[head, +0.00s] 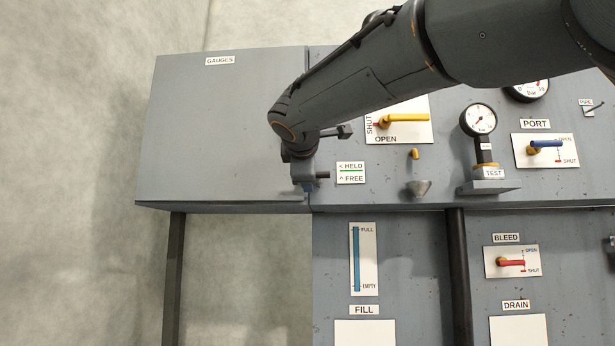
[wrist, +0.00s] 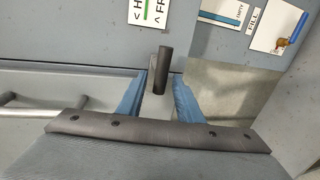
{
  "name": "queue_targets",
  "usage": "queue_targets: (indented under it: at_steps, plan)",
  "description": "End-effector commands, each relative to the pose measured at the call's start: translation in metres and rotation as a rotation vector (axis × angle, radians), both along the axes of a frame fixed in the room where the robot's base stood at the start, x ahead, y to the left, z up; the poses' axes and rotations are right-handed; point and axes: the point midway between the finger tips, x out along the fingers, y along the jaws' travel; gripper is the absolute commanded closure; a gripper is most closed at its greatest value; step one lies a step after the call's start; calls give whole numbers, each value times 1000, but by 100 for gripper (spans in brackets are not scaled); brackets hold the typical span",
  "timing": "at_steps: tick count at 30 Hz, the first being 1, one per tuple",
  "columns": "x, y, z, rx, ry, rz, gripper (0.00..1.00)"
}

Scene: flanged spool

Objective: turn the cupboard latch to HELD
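The cupboard latch has a dark peg (head: 322,175) by the seam at the right edge of the GAUGES door. Its label (head: 351,172) reads HELD with a left arrow and FREE with an up arrow. My gripper (head: 306,187) is at the latch and hides much of it in the head view. In the wrist view the blue fingers of my gripper (wrist: 161,92) stand apart, one on each side of a grey block under the dark peg (wrist: 162,68). I cannot tell whether they press on it. Which way the latch lever points is unclear.
The GAUGES door (head: 220,130) looks closed. Right of the latch are a yellow-handled valve (head: 400,119), a small cup (head: 419,188) and a test gauge (head: 479,120). A blue level strip (head: 356,258) is below. The wall at left is clear.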

Motion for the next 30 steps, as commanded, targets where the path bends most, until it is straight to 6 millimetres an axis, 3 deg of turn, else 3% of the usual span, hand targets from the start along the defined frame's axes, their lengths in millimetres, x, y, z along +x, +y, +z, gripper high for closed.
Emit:
queue_targets:
  at_steps: [5, 18, 30]
  plan:
    - [-7, 1, 2, 1, -1, 1, 67]
    - [-69, 3, 13, 0, -2, 2, 67]
    - [-77, 3, 15, 0, 0, 0, 67]
